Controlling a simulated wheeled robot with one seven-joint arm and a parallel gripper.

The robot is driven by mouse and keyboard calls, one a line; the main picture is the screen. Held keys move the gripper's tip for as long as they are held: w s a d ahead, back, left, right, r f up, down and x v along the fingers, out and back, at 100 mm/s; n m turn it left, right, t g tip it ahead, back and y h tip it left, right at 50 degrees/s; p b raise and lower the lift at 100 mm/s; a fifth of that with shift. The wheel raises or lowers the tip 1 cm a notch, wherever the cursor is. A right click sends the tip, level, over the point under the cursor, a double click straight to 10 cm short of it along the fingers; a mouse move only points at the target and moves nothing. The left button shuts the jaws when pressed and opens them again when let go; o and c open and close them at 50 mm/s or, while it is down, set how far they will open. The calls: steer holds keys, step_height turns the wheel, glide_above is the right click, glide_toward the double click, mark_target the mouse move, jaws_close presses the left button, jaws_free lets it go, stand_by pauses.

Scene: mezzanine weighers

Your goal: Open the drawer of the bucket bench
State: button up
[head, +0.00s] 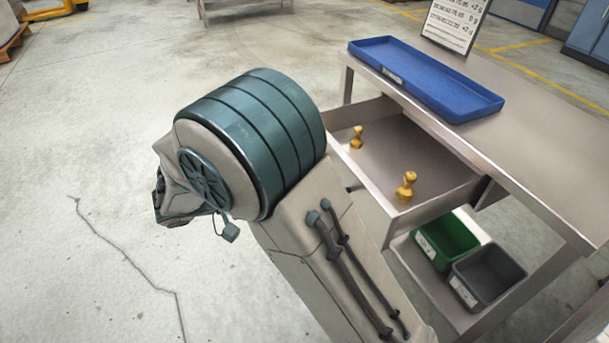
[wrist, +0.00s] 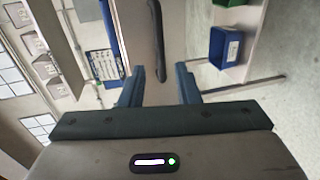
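The bucket bench (head: 520,125) stands at the right in the head view. Its drawer (head: 375,168) is pulled well out, and two brass-coloured weights (head: 406,187) stand upright inside. In the wrist view the pale drawer front (wrist: 136,28) carries a dark bar handle (wrist: 157,42). My gripper (wrist: 160,72) is open, its two dark fingers spread apart. The handle shows between and beyond the fingertips, and no finger visibly touches it. In the head view my arm hides the handle and most of my gripper.
A blue tray (head: 430,78) and a sign (head: 455,22) are on the bench top. A green bin (head: 447,240) and a grey bin (head: 487,273) are on the lower shelf. A blue bin (wrist: 225,46) shows in the wrist view. The concrete floor at left is clear.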

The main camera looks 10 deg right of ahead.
steer(key=shift+v, duration=2.3)
steer(key=s+d+r+m+g+y+p, duration=0.1)
steer(key=s+d+r+g+y+p, duration=0.15)
steer(key=d+r+p, duration=0.4)
steer(key=s+d+r+m+g+y+p, duration=0.1)
steer(key=s+d+r+g+y+p, duration=0.1)
steer(key=d+r+g+y+p, duration=0.45)
steer(key=s+d+r+m+t+y+p, duration=0.2)
steer(key=s+d+r+t+y+p, duration=0.3)
steer(key=r+p, duration=0.5)
steer(key=s+d+r+t, duration=0.1)
steer(key=s, duration=0.1)
steer(key=shift+s+d+r+y, duration=0.15)
steer(key=shift+s+y, duration=0.2)
steer(key=shift+y, duration=0.05)
